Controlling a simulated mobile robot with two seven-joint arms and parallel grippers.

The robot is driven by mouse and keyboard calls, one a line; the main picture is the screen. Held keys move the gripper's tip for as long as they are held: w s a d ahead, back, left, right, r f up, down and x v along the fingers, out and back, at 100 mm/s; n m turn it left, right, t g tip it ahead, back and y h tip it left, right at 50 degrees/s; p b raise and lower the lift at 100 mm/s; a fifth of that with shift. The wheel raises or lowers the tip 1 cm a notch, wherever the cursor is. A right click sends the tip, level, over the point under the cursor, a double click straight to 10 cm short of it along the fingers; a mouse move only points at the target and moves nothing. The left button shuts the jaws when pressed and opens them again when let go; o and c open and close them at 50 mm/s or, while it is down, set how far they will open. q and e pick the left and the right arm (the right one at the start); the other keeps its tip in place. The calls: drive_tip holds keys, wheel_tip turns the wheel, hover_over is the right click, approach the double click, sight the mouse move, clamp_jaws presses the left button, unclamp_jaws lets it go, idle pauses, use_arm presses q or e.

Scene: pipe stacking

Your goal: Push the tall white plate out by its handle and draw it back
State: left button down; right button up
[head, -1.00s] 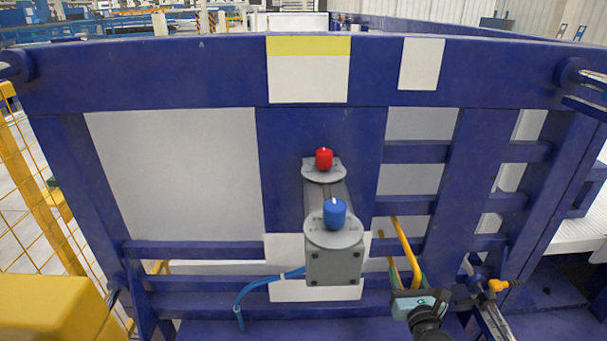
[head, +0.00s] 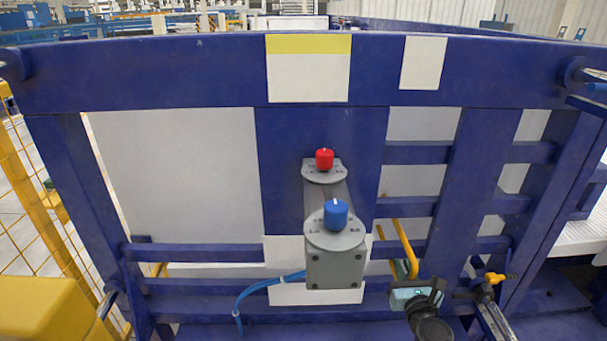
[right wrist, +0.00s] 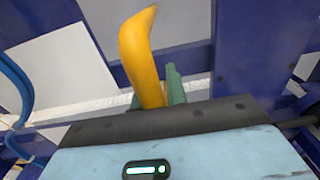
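The tall white plate (head: 180,180) stands upright behind the blue frame. It shows as a large pale sheet in the left opening, with more white behind the right bars. The yellow handle (head: 404,243) rises at a slant right of the grey block. In the right wrist view the handle (right wrist: 142,50) comes up between the green fingers. My right gripper (head: 406,268) is low right of centre, its fingers close against both sides of the handle. They look shut on it, though the contact is partly hidden. My left gripper is not in view.
A blue frame (head: 170,75) with posts and crossbars surrounds the plate. A grey block (head: 335,265) with a blue knob (head: 335,214) and a red knob (head: 324,159) juts out left of the handle. A blue hose (head: 255,292) hangs from it. A yellow-knobbed clamp (head: 495,278) stands close right.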

clamp_jaws()
drive_tip(key=shift+r, duration=0.1)
drive_tip(key=shift+s, duration=0.1)
drive_tip(key=shift+s+a, duration=0.1)
drive_tip(key=shift+s, duration=0.4)
drive_tip(key=shift+s+p, duration=0.5)
drive_tip(key=shift+s, duration=1.15)
idle(0.6)
drive_tip(key=o, duration=0.8)
unclamp_jaws()
drive_tip(key=shift+o, duration=0.2)
